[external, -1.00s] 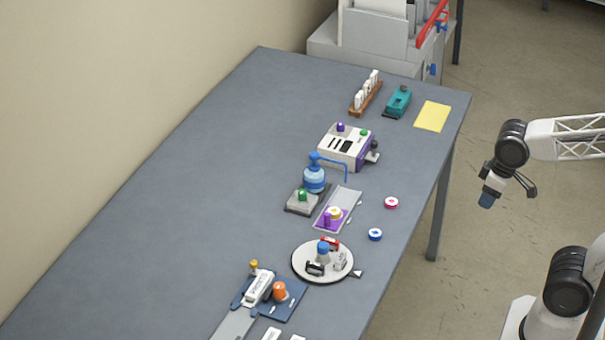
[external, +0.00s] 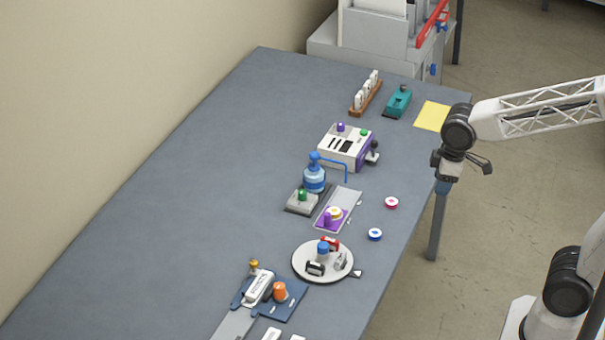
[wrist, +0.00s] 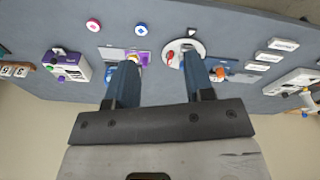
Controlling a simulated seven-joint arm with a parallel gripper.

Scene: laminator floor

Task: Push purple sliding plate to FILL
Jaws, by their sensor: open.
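The purple sliding plate (external: 326,222) sits at the near end of a grey track (external: 346,198) on the table, with a purple knob and a yellow-and-white round piece on it. In the wrist view the purple plate (wrist: 144,57) shows partly behind my left finger. My gripper (external: 443,188) is open and empty, off the table's right edge, to the right of the plate and apart from it. In the wrist view its two blue fingers (wrist: 163,62) are spread toward the table. I cannot read a FILL label.
A blue pump bottle (external: 314,179) stands behind the track, its spout reaching over the track's far end. A round white turntable (external: 301,268) is in front. Pink (external: 391,203) and blue (external: 375,235) discs lie to the right. A white-purple machine (external: 340,150) stands beyond.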

